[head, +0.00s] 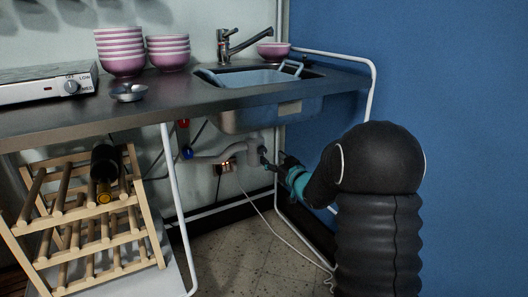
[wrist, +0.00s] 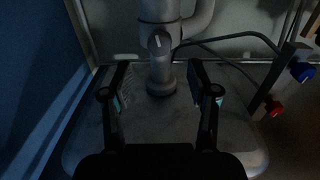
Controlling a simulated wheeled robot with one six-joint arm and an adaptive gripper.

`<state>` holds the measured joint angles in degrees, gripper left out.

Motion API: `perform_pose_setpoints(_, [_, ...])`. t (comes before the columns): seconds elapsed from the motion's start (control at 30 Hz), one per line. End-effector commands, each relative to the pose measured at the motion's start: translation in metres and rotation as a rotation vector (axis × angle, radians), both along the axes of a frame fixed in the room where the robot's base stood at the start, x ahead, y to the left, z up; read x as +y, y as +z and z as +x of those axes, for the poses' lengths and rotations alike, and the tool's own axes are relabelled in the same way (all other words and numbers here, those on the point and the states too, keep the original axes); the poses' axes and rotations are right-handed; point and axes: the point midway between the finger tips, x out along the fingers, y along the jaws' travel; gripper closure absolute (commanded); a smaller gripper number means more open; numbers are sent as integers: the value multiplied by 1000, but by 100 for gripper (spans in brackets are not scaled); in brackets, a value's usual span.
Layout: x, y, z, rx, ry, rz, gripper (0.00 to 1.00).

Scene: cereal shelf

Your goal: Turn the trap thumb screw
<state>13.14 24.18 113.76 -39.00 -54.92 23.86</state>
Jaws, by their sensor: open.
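The grey sink trap (head: 252,150) hangs under the sink basin, and its pipe runs left to the wall. In the wrist view the trap (wrist: 160,75) stands in the middle, with the thumb screw (wrist: 158,43) on its body as a small round knob with a pale, slightly tilted tab. My gripper (head: 270,163) is just right of the trap in the head view. In the wrist view my gripper (wrist: 159,74) is open, one finger on each side of the trap, with nothing held. I cannot tell how far the tips are from the screw in depth.
The sink basin (head: 262,117) is close above my gripper. A blue valve (head: 187,153) and a red valve (head: 183,123) are left of the trap.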

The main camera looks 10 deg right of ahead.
Motion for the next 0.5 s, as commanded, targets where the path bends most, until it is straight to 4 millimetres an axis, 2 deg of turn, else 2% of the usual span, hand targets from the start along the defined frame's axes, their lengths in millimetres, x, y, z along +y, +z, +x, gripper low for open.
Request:
perform_pose_setpoints(0.2, [13, 0, 37, -1, 2, 0, 40])
perform_pose_setpoints(0.5, [20, 0, 62, 0, 0, 1, 40])
